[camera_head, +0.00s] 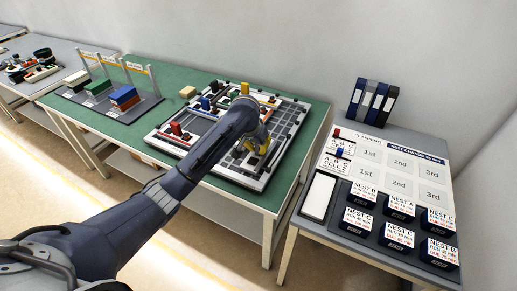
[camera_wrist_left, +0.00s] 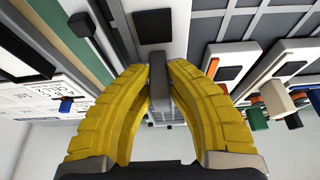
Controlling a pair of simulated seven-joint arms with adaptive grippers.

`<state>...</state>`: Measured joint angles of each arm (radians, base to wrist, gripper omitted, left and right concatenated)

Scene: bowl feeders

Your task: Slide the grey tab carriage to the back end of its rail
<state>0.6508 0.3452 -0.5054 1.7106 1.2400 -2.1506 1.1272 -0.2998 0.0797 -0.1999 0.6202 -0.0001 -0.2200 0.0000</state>
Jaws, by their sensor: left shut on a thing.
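My left gripper (camera_head: 259,153) has yellow fingers and is over the near right part of the board on the green table. In the left wrist view the fingers (camera_wrist_left: 160,90) are shut on the upright grey tab of the carriage (camera_wrist_left: 158,70). The tab stands between the two fingertips. A pale rail strip (camera_wrist_left: 125,40) with dark parts runs beside it; how far along its rail the carriage sits cannot be told. In the head view my arm and fingers hide the tab. My right gripper is not in view.
A rack with coloured blocks (camera_head: 124,97) stands at left on the green table (camera_head: 175,75). At right is a planning table (camera_head: 400,145) with cards and binders (camera_head: 372,101).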

